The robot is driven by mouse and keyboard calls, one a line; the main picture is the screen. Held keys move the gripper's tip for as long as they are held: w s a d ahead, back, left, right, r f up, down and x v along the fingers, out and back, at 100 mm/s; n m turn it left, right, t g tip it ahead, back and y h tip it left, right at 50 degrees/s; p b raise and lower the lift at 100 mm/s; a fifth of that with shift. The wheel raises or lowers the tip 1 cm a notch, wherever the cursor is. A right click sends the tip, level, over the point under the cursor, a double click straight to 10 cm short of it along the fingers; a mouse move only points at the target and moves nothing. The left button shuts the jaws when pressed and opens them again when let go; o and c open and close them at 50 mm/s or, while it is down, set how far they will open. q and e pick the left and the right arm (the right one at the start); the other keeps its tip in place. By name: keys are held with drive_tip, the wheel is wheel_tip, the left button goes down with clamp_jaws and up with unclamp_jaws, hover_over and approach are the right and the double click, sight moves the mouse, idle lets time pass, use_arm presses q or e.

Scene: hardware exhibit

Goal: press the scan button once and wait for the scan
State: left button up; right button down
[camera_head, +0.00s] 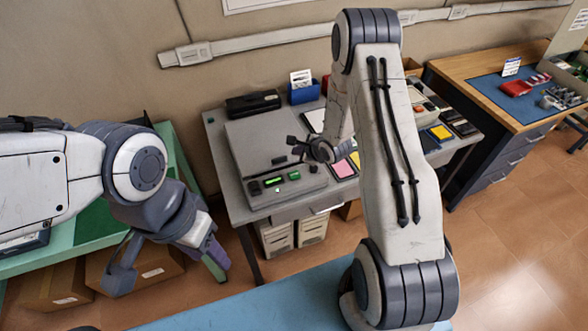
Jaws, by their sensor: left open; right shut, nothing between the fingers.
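The scanner is a grey flatbed machine (255,140) on the grey desk. Its front panel carries a small lit green display (273,181), a green button (294,176) and a dark block at the panel's left. I cannot tell from any label which is the scan button. My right gripper (294,146) is shut and empty, above the scanner's right part and behind the green button, apart from it as far as I can see. My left gripper (168,273) is open and empty, low at the left, in front of the desk. My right arm hides part of the desk.
Pink and yellow cards (343,168) lie right of the scanner. A black device (253,103) and a blue card box (304,93) stand behind it. A green table (90,225) is at left. A wooden workbench (455,75) with a blue mat is at right.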

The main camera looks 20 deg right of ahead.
drive_tip(key=shift+f, duration=0.15)
drive_tip(key=b, duration=0.7)
hover_over(297, 176)
wheel_tip(297, 176, down, 8)
drive_tip(key=shift+r, duration=0.25)
drive_tip(key=shift+f+b, duration=0.45)
drive_tip(key=shift+f, duration=0.1)
drive_tip(key=shift+f, duration=0.1)
idle(1.1)
drive_tip(key=shift+f, duration=0.3)
drive_tip(key=shift+f+b, duration=0.45)
drive_tip(key=shift+f, duration=0.1)
idle(0.5)
drive_tip(key=shift+r, duration=0.1)
drive_tip(key=shift+r+p, duration=0.9)
drive_tip(key=shift+p, duration=0.05)
